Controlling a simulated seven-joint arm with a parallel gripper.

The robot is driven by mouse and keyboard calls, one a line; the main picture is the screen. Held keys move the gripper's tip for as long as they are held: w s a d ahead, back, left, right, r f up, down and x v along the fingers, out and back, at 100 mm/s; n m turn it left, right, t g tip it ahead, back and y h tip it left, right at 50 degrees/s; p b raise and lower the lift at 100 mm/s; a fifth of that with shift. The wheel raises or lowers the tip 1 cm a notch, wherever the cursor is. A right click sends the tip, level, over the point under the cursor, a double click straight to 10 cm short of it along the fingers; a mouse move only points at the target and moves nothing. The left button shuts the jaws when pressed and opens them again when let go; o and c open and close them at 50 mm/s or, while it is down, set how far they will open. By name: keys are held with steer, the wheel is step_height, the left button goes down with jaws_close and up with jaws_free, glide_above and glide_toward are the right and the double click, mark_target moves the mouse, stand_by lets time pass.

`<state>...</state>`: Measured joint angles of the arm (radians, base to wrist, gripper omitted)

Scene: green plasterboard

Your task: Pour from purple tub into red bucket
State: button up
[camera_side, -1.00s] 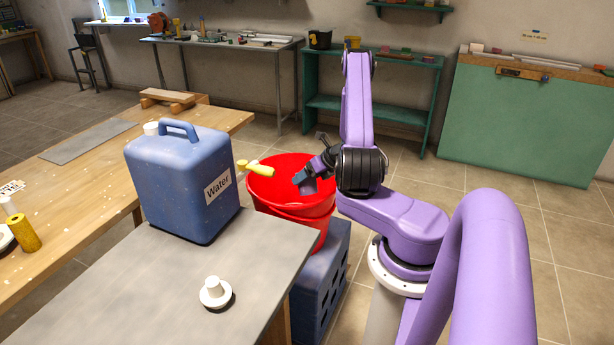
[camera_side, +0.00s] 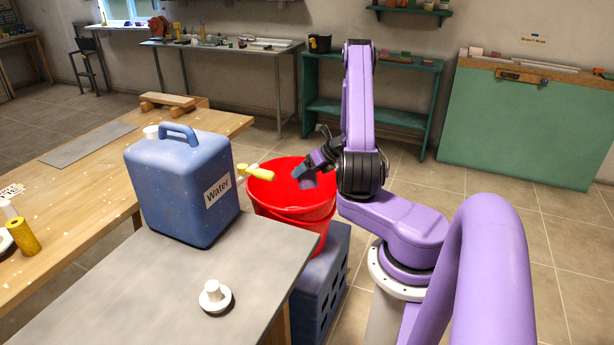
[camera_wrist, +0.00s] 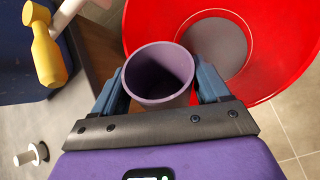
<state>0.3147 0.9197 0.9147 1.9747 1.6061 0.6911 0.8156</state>
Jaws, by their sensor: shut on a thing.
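The purple tub (camera_wrist: 160,72) is held between the two blue fingers of my gripper (camera_wrist: 161,86), its open mouth facing the wrist camera. The inside that I see looks empty. In the side view my gripper (camera_side: 303,171) is over the red bucket (camera_side: 291,208), near its right part, and the tub is small and hard to make out. The red bucket (camera_wrist: 288,68) lies beyond the tub in the wrist view, with a grey round patch at its bottom. I cannot tell whether that patch is contents or the base.
A blue water canister (camera_side: 180,190) with a yellow tap (camera_side: 260,172) stands on the grey-topped table, left of the bucket. A white knobbed piece (camera_side: 215,297) lies near the front. The bucket stands on a blue crate (camera_side: 320,290).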

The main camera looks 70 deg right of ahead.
steer(key=shift+r, duration=1.6)
steer(key=n+t+h, duration=0.1)
steer(key=t+h, duration=0.1)
steer(key=t, duration=0.2)
steer(key=shift+f+h, duration=0.1)
steer(key=shift+h, duration=0.3)
steer(key=shift+n+t+h, duration=0.3)
steer(key=shift+n, duration=0.1)
